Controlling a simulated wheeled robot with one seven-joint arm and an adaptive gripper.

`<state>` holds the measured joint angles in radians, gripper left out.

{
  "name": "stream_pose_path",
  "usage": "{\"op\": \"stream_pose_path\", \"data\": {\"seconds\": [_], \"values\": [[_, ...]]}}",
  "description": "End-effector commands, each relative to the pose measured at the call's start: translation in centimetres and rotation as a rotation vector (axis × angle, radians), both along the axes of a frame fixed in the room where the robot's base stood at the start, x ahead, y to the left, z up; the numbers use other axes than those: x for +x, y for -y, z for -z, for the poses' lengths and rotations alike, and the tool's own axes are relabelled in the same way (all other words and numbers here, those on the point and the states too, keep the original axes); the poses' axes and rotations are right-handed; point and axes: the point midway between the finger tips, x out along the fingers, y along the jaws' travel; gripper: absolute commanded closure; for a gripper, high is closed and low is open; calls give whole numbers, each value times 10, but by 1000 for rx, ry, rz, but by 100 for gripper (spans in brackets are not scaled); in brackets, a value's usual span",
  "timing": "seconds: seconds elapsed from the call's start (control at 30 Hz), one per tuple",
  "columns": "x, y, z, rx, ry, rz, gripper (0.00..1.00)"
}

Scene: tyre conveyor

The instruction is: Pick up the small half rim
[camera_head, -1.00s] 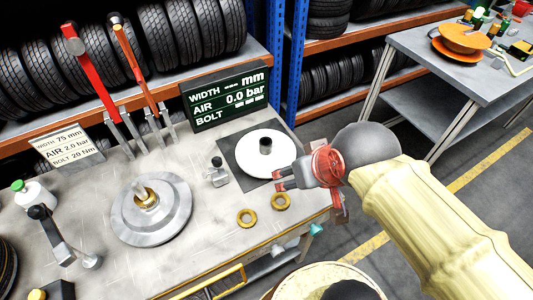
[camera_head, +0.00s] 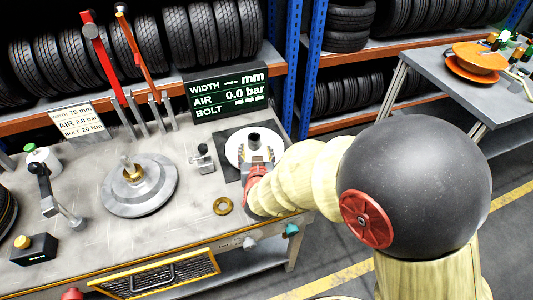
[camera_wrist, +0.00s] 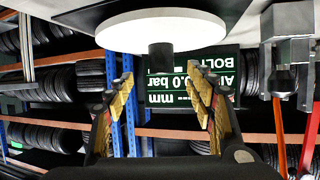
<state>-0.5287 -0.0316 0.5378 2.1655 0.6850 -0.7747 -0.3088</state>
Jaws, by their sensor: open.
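No part is labelled as the small half rim. In the wrist view my gripper (camera_wrist: 160,86) is open, with nothing held. The post (camera_wrist: 160,56) shows upside down between and beyond the fingertips, under the white disc (camera_wrist: 160,32). Contact cannot be told.
A grey stepped disc with a brass centre (camera_head: 133,174) lies left on the workbench (camera_head: 110,235). A brass ring (camera_head: 222,205) lies near the front edge. A dark display (camera_head: 228,94) and upright red-handled levers (camera_head: 104,62) stand behind. Tyre racks (camera_head: 215,75) line the back.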

Motion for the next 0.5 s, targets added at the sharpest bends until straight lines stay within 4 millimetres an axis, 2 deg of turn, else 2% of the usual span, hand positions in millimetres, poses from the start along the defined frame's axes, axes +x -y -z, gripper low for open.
{"op": "stream_pose_path", "data": {"seconds": [0.5], "values": [[41,-3,18,-8,12,6,45]]}}
